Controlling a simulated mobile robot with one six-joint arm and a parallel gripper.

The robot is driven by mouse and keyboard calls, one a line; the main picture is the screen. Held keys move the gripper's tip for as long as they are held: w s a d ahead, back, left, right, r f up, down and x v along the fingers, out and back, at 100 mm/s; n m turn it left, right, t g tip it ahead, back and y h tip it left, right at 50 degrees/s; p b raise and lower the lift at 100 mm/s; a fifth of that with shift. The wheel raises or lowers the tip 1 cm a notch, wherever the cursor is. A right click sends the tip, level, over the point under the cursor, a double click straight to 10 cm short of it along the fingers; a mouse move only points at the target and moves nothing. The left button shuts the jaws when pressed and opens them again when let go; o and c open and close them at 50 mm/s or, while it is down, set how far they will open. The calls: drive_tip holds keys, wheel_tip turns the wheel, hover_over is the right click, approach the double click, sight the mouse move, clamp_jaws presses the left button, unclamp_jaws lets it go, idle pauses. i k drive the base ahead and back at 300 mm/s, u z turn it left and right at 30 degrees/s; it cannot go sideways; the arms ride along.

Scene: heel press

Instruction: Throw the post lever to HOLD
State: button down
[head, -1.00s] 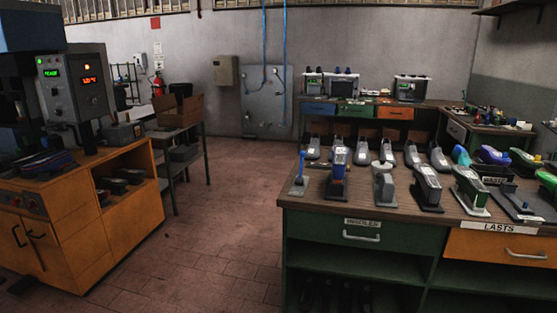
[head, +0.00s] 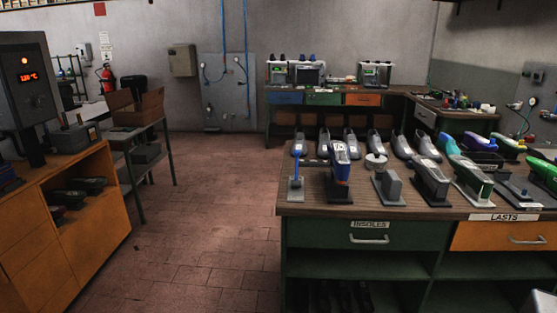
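A small upright lever with a blue handle (head: 296,167) stands on a grey base at the near left corner of the wooden-topped workbench (head: 330,208). It may be the post lever; no HOLD marking on it is readable. My gripper is not in view.
Several shoe lasts (head: 424,146) line the bench, with drawers labelled INSOLES (head: 369,224) and LASTS. An orange cabinet (head: 75,245) with a grey control box (head: 30,85) stands at left. The tiled floor (head: 205,235) between them is clear. A small grey shape shows at bottom right.

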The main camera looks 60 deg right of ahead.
sight(297, 153)
drive_tip(key=z, duration=0.05)
drive_tip(key=i, duration=1.3)
drive_tip(key=z, duration=0.3)
